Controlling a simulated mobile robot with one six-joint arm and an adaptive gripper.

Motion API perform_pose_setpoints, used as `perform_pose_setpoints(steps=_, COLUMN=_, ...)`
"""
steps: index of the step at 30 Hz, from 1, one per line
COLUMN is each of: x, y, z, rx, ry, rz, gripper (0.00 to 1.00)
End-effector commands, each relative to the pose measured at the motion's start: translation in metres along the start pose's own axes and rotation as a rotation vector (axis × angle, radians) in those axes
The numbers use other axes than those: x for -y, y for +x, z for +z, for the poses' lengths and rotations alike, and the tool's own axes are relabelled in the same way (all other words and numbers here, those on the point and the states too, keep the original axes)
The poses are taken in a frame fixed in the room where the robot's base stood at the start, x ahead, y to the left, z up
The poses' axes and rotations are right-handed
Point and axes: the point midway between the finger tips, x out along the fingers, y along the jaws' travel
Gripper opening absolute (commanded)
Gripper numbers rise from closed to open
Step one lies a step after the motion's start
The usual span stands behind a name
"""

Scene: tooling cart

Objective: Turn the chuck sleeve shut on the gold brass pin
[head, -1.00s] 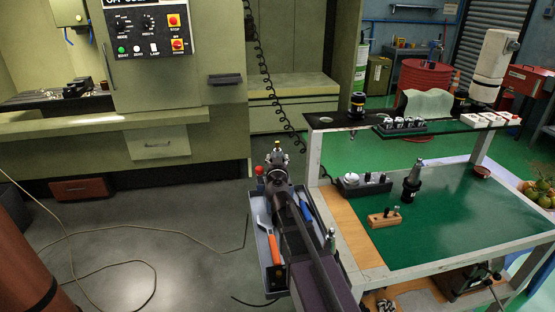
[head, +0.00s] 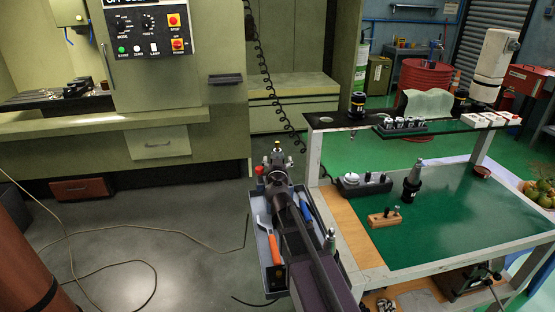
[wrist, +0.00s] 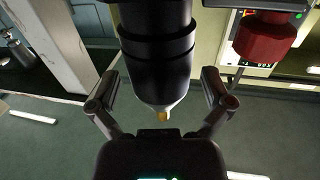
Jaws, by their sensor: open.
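In the wrist view, the dark chuck sleeve (wrist: 157,45) hangs into the picture from the top, with ribbed bands around it. Below it is a pale tapered nose (wrist: 160,98), and the small gold brass pin (wrist: 164,116) shows at its tip. My gripper (wrist: 158,78) is open, with one finger on each side of the chuck and a gap on both sides. In the head view, my gripper (head: 277,160) is above the tool tray at the cart's left side. A small yellow tip shows there, and my arm hides most of the chuck.
The tray (head: 262,240) holds an orange-handled tool (head: 276,248). The cart's green top (head: 455,205) bears a black tool holder (head: 412,182) and a wooden block (head: 384,218). Open floor lies left.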

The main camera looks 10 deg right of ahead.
Motion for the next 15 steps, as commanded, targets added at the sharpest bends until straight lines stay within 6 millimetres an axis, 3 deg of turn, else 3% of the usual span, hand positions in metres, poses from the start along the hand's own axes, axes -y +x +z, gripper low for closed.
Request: perform_pose_setpoints(steps=15, x=-0.001, y=-0.061, z=0.000, rx=0.000, ry=0.000, rz=0.000, gripper=1.00)
